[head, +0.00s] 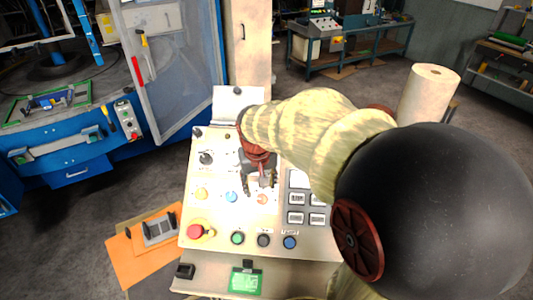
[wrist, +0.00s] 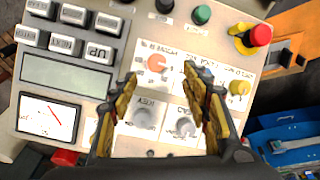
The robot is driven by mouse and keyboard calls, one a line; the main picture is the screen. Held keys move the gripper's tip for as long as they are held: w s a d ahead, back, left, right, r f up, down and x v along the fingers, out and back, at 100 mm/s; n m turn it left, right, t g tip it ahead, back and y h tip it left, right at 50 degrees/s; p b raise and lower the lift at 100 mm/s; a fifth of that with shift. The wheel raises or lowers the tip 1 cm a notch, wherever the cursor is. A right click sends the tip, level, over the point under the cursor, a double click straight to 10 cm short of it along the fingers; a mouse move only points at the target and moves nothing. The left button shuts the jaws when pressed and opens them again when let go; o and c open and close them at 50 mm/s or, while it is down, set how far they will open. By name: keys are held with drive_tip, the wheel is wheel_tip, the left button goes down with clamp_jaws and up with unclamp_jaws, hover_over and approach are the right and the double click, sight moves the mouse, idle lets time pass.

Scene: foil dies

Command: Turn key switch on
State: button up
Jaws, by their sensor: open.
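The control panel (head: 218,215) stands in front of me, with rows of buttons and knobs. My gripper (head: 258,186) is open and empty over its middle, pointing down at the face. In the wrist view the fingertips of my gripper (wrist: 160,76) stand apart on either side of an orange-red knob (wrist: 157,63), which also shows in the head view (head: 262,199). Two grey round controls (wrist: 143,117) (wrist: 182,127) lie between the fingers, nearer the palm. Part of the panel is hidden by my arm.
A red mushroom button (head: 195,231), a yellow button (head: 201,194) and a blue button (head: 231,197) are left of my gripper. Keys and a meter (wrist: 47,118) lie across the panel. A blue machine (head: 75,160) stands at the left. Open floor (head: 330,95) lies behind.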

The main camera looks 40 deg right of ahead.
drive_tip(key=w+d+r+m+t+h, duration=0.15)
drive_tip(key=w+d+m, duration=0.25)
drive_tip(key=w+d, duration=0.45)
drive_tip(key=shift+g, duration=0.25)
drive_tip(key=x, duration=0.3)
drive_tip(key=d+x, duration=0.1)
drive_tip(key=x, duration=0.3)
drive_tip(key=shift+s, duration=0.2)
drive_tip(key=c, duration=0.3)
drive_tip(key=c, duration=0.8)
drive_tip(key=shift+c, duration=0.2)
